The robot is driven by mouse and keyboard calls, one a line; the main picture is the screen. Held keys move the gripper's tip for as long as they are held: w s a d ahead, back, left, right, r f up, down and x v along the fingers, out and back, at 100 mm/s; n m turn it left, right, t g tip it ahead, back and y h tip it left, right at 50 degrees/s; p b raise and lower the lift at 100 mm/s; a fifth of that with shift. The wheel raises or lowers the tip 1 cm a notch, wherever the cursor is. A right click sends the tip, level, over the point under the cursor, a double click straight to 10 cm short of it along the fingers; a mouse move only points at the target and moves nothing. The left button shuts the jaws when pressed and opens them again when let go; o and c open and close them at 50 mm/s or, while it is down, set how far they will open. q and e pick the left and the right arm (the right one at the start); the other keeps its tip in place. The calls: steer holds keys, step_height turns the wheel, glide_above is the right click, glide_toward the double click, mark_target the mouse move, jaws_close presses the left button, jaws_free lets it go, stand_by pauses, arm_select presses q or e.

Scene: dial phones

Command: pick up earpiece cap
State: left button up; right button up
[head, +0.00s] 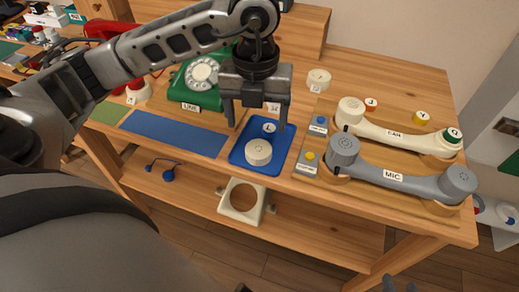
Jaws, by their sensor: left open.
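A round cream cap (258,152) with small holes lies in the blue tray (236,158), near its front. A second round cream cap (318,78) lies on the table behind and to the right of the tray. I cannot tell from the picture which one is the earpiece cap. My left gripper (264,122) points down over the back of the blue tray, open and empty, with its fingers apart. Dark parts at the bottom edge seem to be my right gripper (402,284), mostly cut off, and I cannot tell its state.
A cream handset (395,135) and a grey handset (395,178) lie on a wooden board at the right. A green dial phone (197,85) stands behind a blue mat (173,133) at the left. A cream square frame (242,202) rests on the lower shelf.

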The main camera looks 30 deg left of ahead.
mark_target(258, 149)
arm_select(q)
step_height(258, 149, down, 8)
steer(key=shift+d+r, duration=0.1)
steer(key=shift+d, duration=0.05)
steer(key=c, duration=1)
